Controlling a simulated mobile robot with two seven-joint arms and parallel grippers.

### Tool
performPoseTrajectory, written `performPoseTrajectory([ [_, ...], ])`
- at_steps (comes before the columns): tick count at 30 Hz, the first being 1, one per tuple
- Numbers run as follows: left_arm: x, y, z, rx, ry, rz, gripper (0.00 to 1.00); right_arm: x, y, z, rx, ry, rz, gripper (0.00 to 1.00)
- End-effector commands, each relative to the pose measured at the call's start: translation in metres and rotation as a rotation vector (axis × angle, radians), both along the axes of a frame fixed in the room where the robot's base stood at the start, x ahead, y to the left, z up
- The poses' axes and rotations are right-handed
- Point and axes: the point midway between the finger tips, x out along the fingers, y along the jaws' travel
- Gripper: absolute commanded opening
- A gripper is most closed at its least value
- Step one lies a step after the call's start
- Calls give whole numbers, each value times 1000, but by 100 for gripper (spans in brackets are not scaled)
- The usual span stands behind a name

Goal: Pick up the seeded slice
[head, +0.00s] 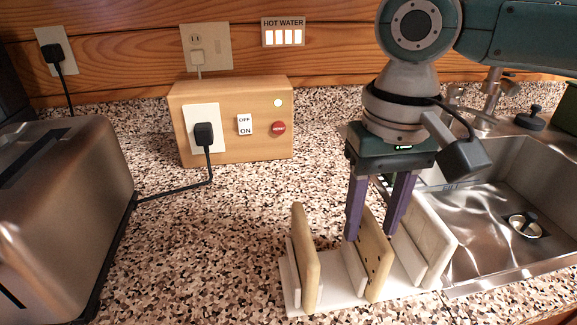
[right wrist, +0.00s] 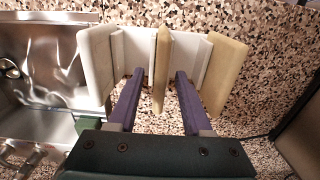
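The seeded slice (head: 377,268), tan with dark specks, stands upright in the middle slot of a white rack (head: 330,285). A plain tan slice (head: 306,255) stands in the left slot and a pale slice (head: 432,240) at the right. My right gripper (head: 373,235) points down over the rack, open, its two purple fingers on either side of the seeded slice's upper part. In the right wrist view the seeded slice (right wrist: 162,65) shows edge-on between the fingers, with a gap on each side. My left gripper is in neither view.
A metal toaster (head: 65,210) stands at the left, its cord running to a wooden box (head: 232,150) with a switch and a red button. A steel sink (head: 510,210) lies right of the rack. The speckled counter (head: 215,250) is clear between toaster and rack.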

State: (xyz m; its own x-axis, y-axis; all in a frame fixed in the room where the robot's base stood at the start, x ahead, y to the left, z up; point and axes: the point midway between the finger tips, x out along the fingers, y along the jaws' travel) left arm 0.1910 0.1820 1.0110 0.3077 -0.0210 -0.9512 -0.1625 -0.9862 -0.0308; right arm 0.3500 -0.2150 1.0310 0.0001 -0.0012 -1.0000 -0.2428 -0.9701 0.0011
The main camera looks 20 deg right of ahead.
Motion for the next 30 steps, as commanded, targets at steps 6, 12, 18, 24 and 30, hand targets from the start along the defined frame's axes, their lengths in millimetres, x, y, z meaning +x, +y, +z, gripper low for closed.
performPoseTrajectory([
  [6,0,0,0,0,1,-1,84,0,0,0,0,-1,0,23],
  [12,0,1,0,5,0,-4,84,0,0,0,0,-1,0,1],
  [18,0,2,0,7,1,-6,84,0,0,0,0,-1,0,0],
  [24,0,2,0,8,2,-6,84,0,0,1,0,-1,0,0],
  [30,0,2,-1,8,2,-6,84,0,0,1,0,-1,0,0],
])
